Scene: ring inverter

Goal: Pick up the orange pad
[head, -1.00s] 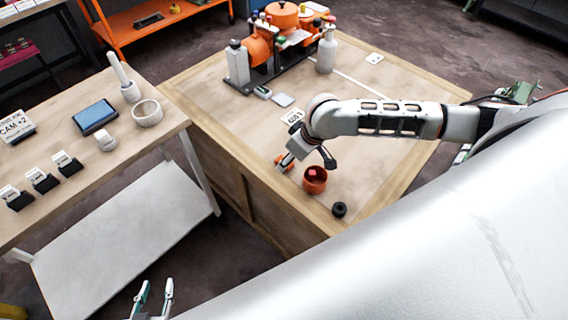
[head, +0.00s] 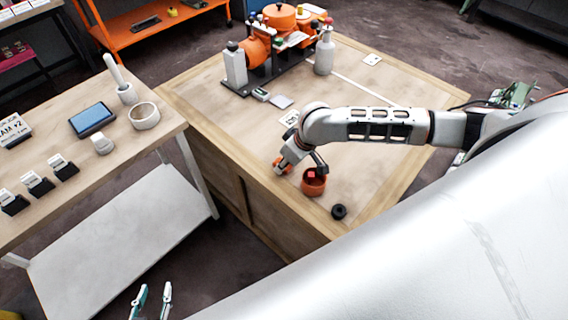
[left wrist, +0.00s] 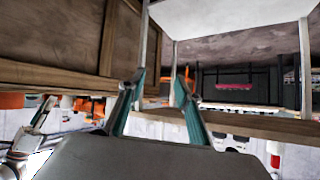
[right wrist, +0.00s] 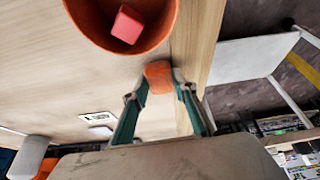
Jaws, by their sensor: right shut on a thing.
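The orange pad (right wrist: 158,77) is a small rounded block between the fingertips of my right gripper (right wrist: 161,82) in the right wrist view. That gripper is shut on it, close to the bench's edge. In the head view my right gripper (head: 288,160) is beside the orange cup, and the pad (head: 280,168) shows only in part. My left gripper (head: 153,290) is low in the head view, away from the benches. Its fingers stand apart with nothing between them, also in the left wrist view (left wrist: 160,78).
An orange cup (head: 313,188) with a pinkish-red cube (right wrist: 127,25) inside stands right beside my right gripper. A black ring (head: 339,211) lies near the bench edge. An orange machine (head: 262,50) and a bottle (head: 324,52) stand at the back. A second table (head: 60,190) is at left.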

